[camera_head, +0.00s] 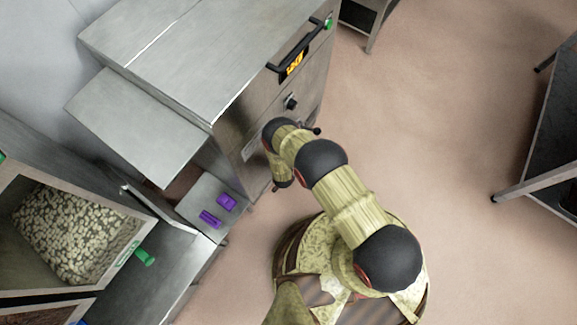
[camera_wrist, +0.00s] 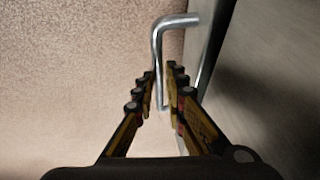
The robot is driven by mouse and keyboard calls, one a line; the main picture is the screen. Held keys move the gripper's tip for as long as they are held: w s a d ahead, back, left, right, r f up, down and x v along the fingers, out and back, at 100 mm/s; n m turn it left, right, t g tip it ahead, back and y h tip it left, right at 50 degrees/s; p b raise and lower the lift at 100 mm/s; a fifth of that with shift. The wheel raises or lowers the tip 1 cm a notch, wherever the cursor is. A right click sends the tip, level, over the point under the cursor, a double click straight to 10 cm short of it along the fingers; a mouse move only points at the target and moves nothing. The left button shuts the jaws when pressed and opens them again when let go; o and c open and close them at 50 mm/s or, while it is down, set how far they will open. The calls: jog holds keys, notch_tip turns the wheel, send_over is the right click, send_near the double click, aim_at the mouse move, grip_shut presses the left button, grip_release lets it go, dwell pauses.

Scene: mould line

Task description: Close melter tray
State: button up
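The melter is the large steel cabinet (camera_head: 185,55) at the top of the head view, with a black handle, a lit display and a knob on its front. My arm reaches to the lower part of this front, and my gripper (camera_head: 281,184) is partly hidden behind the arm. In the wrist view a bent silver bar handle (camera_wrist: 178,21) stands out from a grey metal face (camera_wrist: 275,70). The fingers of my gripper (camera_wrist: 161,72) lie on both sides of the bar, close to it. Whether they press on it cannot be told. The tray body is not clearly visible.
A small steel shelf (camera_head: 190,204) with purple pieces (camera_head: 227,202) lies below the melter. A dark table (camera_head: 551,165) is at the right. The floor between is clear.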

jog(key=o, duration=0.4)
jog(key=shift+w+a, duration=0.2)
jog(key=shift+w, duration=0.05)
jog(key=shift+s, duration=0.1)
jog(key=v, duration=1.2)
jog(key=shift+d, duration=0.1)
jog(key=shift+s, duration=0.1)
